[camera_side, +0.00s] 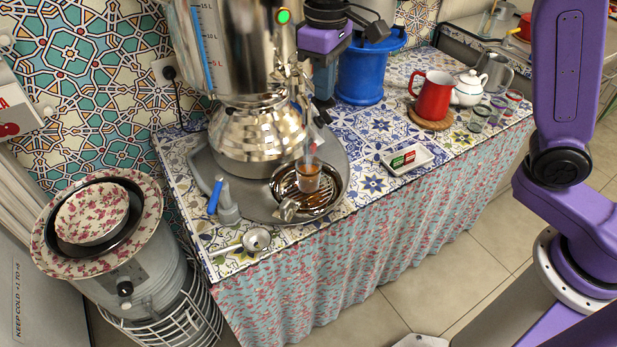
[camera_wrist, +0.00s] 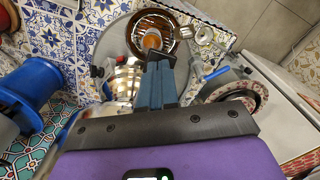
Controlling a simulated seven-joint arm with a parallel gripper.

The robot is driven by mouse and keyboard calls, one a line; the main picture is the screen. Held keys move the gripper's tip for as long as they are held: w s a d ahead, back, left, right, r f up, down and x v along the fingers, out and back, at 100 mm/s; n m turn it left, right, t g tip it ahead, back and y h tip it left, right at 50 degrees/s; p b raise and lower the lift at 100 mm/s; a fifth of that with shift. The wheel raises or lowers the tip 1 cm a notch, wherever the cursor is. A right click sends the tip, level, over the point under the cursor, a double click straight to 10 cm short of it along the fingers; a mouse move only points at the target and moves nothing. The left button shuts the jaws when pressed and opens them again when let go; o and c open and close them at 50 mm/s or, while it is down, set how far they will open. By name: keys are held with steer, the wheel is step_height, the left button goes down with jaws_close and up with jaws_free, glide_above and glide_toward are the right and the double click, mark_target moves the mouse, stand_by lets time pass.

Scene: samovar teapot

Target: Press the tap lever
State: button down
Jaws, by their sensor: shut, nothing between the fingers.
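The steel samovar (camera_side: 258,130) stands at the back left of the table, with a level scale and a green light. Its metal tap (camera_side: 290,76) sticks out on the right side; the exact lever outline is hard to tell against the shiny body. A thin pale streak runs between tap and glass. My gripper (camera_side: 324,100) points down just right of the tap, shut and empty; its fingers (camera_wrist: 158,62) also show in the wrist view. Contact with the lever cannot be told.
A blue bucket (camera_side: 362,75) stands close behind my gripper. A red jug (camera_side: 432,98), white teapot (camera_side: 468,88) and small white dish (camera_side: 407,160) are to the right.

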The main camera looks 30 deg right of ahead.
steer(key=shift+r, duration=2.5)
step_height(320, 180, up, 5)
steer(key=s+d+f+n, duration=0.2)
steer(key=s+d+f, duration=0.3)
steer(key=s, duration=0.4)
steer(key=s+d+f+n, duration=0.2)
steer(key=s+d+f, duration=0.4)
steer(key=s, duration=0.4)
steer(key=s+d+f+n, duration=0.2)
steer(key=s+d+f, duration=0.3)
steer(key=s, duration=0.4)
steer(key=shift+s+d+f+n, duration=0.15)
steer(key=shift+s+d+n, duration=0.15)
steer(key=shift+s+d, duration=0.05)
